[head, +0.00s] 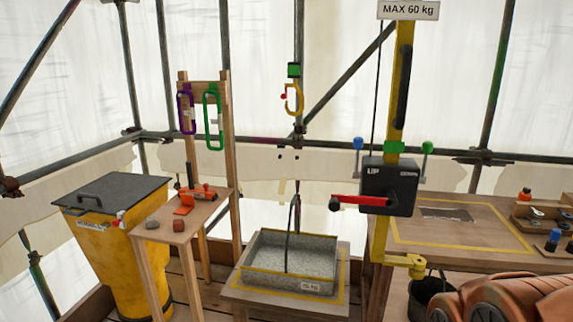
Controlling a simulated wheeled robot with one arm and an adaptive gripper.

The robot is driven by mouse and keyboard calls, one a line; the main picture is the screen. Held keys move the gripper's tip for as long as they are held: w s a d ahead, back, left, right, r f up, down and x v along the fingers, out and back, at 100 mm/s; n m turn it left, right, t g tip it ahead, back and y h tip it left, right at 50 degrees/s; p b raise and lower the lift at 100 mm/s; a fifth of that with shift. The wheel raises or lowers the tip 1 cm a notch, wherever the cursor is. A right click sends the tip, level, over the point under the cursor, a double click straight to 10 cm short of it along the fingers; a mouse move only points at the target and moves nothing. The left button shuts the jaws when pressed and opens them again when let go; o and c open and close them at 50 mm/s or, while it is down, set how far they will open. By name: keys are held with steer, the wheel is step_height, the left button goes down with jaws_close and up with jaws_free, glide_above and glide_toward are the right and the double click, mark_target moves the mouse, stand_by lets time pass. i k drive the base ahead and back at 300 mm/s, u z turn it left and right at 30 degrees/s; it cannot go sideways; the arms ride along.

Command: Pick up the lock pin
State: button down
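I cannot make out for certain which thing is the lock pin. Small pin-like or knobbed pieces show in several places. A blue-knobbed piece (358,144) and a green-knobbed piece (427,148) stand at either side of the yellow hoist post (396,85). A small dark piece with a blue top (554,240) stands at the right end of the workbench (465,222). Small metal parts lie in a wooden rack (540,214) there, too small to tell apart.
The black winch box (388,186) has a red crank (358,200). A yellow hook (293,98) hangs above a grey tray (300,283). A yellow bin (120,250) and a small wooden table (172,226) stand left. A dark bucket (432,297) sits below the bench.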

mark_target(555, 235)
steer(key=z, duration=1.4)
steer(key=i, duration=1.65)
steer(key=u, duration=0.55)
